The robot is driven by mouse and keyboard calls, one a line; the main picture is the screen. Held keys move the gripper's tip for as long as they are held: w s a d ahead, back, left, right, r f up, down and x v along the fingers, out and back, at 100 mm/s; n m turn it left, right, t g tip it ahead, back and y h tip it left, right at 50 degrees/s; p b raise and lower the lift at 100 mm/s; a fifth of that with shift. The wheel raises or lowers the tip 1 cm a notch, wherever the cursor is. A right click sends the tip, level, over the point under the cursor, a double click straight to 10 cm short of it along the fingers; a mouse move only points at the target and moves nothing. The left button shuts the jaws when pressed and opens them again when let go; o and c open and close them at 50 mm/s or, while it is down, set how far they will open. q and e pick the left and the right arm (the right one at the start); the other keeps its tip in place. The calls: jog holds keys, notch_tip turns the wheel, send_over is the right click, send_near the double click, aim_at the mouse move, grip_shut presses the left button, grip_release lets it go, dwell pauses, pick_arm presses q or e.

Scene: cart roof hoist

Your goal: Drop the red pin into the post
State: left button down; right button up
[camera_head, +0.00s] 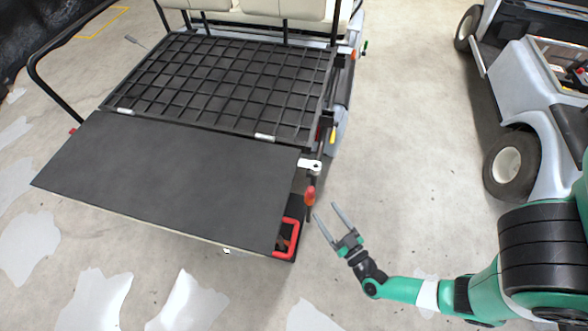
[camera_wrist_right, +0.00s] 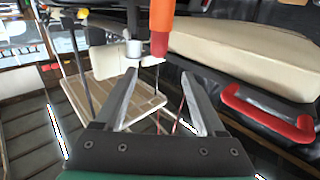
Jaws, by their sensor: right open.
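A red-orange pin-like piece (camera_head: 310,194) hangs or stands at the cart's near right corner, just below a white bracket (camera_head: 311,164). In the right wrist view it shows as an orange and red cylinder (camera_wrist_right: 160,30) ahead of the fingers. A dark upright post (camera_head: 318,150) runs by that corner; its opening cannot be made out. My right gripper (camera_head: 328,212) is open and empty, a little right of and below the red piece and apart from it. Its two fingers also show in the right wrist view (camera_wrist_right: 158,75). My left gripper is out of view.
The cart has a black grid bed (camera_head: 230,80) and a flat dark panel (camera_head: 180,180). A red U-shaped handle (camera_head: 292,238) sits at the panel's right end, near my right gripper. Another vehicle (camera_head: 520,100) stands at the right. The floor between is clear.

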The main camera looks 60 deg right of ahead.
aim_at(313, 194)
jog(key=shift+w+d+f+b, duration=0.25)
jog(key=shift+w+d+b, duration=0.2)
jog(key=shift+w+b, duration=0.15)
jog(key=shift+w+d+f+b, duration=0.2)
jog(key=shift+w+d+b, duration=0.25)
jog(key=shift+w, duration=0.1)
jog(key=shift+w+d+f, duration=0.1)
jog(key=shift+w, duration=0.25)
jog(key=shift+b+x, duration=0.35)
jog(key=shift+x, duration=0.5)
jog(key=b+x, duration=0.2)
jog(key=x, duration=0.2)
jog(key=shift+w+d, duration=0.25)
jog(key=shift+d, duration=0.1)
jog(key=shift+w, duration=0.1)
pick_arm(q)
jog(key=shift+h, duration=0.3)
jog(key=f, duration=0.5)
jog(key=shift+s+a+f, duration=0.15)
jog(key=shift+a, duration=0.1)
pick_arm(e)
jog(key=shift+c, duration=0.2)
grip_shut()
